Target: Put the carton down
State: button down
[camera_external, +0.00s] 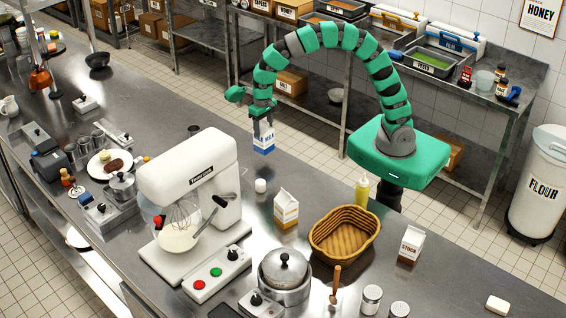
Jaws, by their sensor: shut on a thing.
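A small blue and white carton (264,144), its label apparently reading milk, hangs upright below my gripper (264,128). My gripper points down and its fingers are shut on the carton's top. The carton shows near the far edge of the steel counter (330,190), beyond the white mixer. I cannot tell for sure how high it is or whether its base touches anything. Two other cartons stand on the counter: a white and orange one (286,211) and a white and brown one marked stock (411,246).
Bare steel shows left of the carton, along the far edge.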

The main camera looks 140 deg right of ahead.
jog(key=w+d+f+p, duration=0.2)
jog(key=w+d+p, duration=0.1)
jog(key=w+d, duration=0.7)
jog(key=d, duration=0.4)
jog(key=shift+d, duration=0.35)
dwell(0.3)
jog(key=shift+f+p, duration=0.65)
jog(key=shift+f, duration=1.1)
jog(key=shift+f, duration=0.1)
jog(key=shift+c, duration=2.4)
grip_release()
notch_tip(320, 180, up, 12)
jog(key=b, duration=0.2)
